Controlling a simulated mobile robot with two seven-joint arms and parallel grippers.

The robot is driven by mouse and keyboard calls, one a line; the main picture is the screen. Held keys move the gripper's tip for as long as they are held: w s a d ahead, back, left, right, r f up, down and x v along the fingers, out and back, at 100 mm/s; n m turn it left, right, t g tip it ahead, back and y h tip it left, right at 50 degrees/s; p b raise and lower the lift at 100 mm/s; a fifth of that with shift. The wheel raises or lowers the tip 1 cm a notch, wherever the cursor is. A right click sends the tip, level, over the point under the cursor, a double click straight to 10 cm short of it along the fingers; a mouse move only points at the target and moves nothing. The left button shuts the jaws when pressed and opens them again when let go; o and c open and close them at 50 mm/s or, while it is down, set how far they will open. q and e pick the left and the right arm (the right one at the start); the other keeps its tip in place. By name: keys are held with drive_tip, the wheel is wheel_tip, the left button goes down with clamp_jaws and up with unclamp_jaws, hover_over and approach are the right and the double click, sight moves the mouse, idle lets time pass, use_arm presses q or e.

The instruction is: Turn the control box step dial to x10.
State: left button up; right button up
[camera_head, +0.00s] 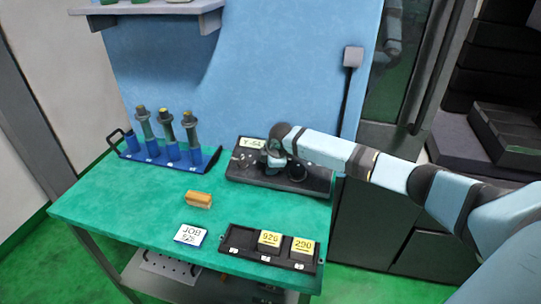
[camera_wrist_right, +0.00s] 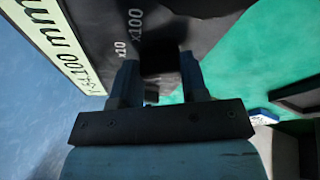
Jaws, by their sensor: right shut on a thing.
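The dark control box (camera_head: 318,184) sits at the back right of the green table, with a pale display strip (camera_head: 252,143) along its back edge. My right gripper (camera_head: 272,158) reaches down onto the box from the right. In the right wrist view its two fingers (camera_wrist_right: 160,80) are shut on the black step dial (camera_wrist_right: 160,60), one on each side. The printed marks x10 (camera_wrist_right: 121,50) and x100 (camera_wrist_right: 136,32) show beside the dial. Another small mark between the fingers is too dim to read. Which mark the dial points to cannot be told. My left gripper is out of view.
A blue rack (camera_head: 172,160) with several upright tools stands at the back left. A yellow-brown block (camera_head: 199,199), a JOB card (camera_head: 190,235) and a black tray (camera_head: 240,240) with yellow-labelled pieces lie in front. The table's left front is clear.

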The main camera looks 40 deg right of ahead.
drive_tip(key=m+p, duration=0.3)
drive_tip(key=shift+s+a+t+h, duration=0.1)
drive_tip(key=shift+t+h, duration=0.2)
drive_tip(key=shift+t, duration=0.1)
use_arm(q)
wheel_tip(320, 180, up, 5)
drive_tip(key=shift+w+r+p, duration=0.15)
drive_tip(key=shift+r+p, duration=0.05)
drive_tip(key=shift+p, duration=0.25)
use_arm(e)
drive_tip(key=shift+m, duration=0.5)
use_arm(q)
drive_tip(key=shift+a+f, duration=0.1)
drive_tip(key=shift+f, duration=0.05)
use_arm(e)
drive_tip(key=shift+f, duration=0.1)
drive_tip(key=o, duration=0.8)
drive_tip(key=shift+o, duration=0.6)
